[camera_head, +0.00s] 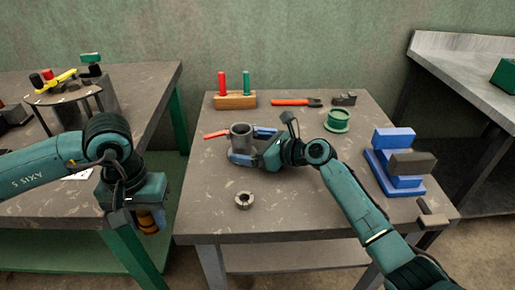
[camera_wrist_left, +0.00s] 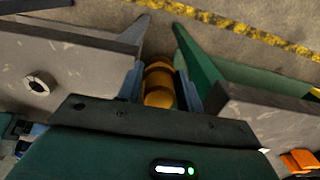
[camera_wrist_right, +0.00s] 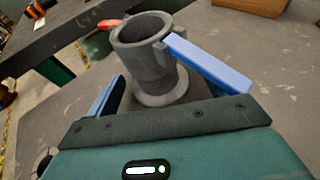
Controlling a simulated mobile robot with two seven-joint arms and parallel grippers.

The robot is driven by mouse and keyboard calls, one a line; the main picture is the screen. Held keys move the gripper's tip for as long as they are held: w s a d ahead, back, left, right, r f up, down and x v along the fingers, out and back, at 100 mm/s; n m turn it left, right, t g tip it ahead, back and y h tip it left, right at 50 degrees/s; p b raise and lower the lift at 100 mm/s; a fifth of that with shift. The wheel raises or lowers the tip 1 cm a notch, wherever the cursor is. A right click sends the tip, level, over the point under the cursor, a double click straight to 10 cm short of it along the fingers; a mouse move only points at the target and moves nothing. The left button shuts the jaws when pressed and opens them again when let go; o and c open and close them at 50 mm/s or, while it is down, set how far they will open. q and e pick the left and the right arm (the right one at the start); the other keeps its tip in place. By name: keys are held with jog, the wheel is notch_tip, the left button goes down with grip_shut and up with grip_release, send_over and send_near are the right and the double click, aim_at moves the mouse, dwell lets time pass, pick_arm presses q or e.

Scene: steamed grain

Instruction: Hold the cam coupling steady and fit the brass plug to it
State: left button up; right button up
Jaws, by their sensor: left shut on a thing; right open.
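The grey cam coupling (camera_head: 241,136) stands upright on the middle table, its open mouth up and a red lever (camera_head: 215,134) at its left. It also shows in the right wrist view (camera_wrist_right: 150,60). My right gripper (camera_head: 252,146) is open, its blue fingers on either side of the coupling; I cannot tell whether the right-hand finger touches it. My left gripper (camera_wrist_left: 160,75) is shut on the brass plug (camera_wrist_left: 159,88), a golden cylinder. In the head view the plug (camera_head: 150,221) hangs below the left gripper, over the gap between the left and middle tables.
A metal ring (camera_head: 244,201) lies on the middle table's front part. The middle table's front left is clear.

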jog(key=c, duration=1.2)
jog(key=shift+o, duration=0.2)
jog(key=o, duration=0.8)
jog(key=shift+o, duration=0.2)
